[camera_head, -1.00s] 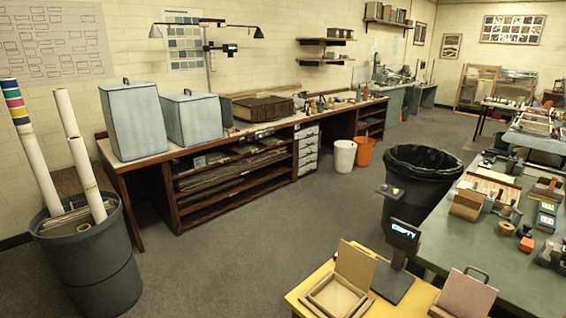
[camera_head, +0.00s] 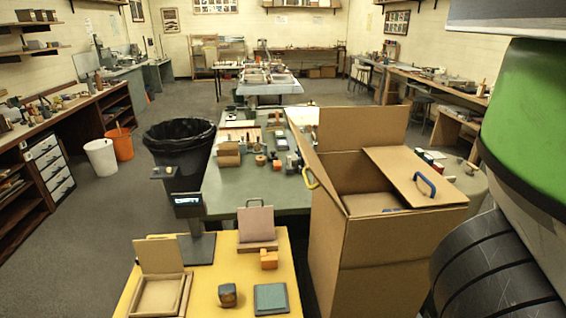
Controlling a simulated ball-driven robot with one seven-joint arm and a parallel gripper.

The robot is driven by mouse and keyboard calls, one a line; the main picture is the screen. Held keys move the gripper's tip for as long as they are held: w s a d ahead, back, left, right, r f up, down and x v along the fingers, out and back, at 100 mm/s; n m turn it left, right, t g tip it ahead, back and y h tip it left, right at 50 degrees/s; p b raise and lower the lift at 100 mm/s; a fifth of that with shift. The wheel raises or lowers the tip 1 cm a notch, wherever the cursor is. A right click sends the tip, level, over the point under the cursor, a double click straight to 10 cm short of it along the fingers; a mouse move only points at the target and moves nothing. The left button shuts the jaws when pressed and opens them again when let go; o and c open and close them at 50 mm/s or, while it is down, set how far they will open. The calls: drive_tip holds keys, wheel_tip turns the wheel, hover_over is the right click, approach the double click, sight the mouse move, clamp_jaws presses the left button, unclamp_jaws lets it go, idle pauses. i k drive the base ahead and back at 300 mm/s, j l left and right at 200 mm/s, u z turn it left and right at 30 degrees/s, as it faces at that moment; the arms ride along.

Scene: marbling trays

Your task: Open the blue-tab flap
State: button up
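A tall open cardboard box (camera_head: 372,262) stands at the right of the yellow table. Its blue-tab flap (camera_head: 399,169) lies across the right part of the top, roughly level. The blue tab (camera_head: 425,184) is a loop near the flap's right end. The back flap (camera_head: 362,128) stands upright. The left part of the opening is uncovered, and a little blue shows at its front edge. My gripper is not in view; large green and black parts fill the right edge.
The yellow table (camera_head: 213,283) left of the box holds a small open box (camera_head: 160,296), a dark block and a green block (camera_head: 270,298). A green table (camera_head: 238,186) with tools lies behind. A black bin (camera_head: 181,150) stands left of it.

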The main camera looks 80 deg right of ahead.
sight(419, 183)
drive_tip(key=i+j+z, duration=0.15)
drive_tip(key=z, duration=0.25)
drive_tip(key=j+z, duration=0.45)
drive_tip(key=z, duration=1)
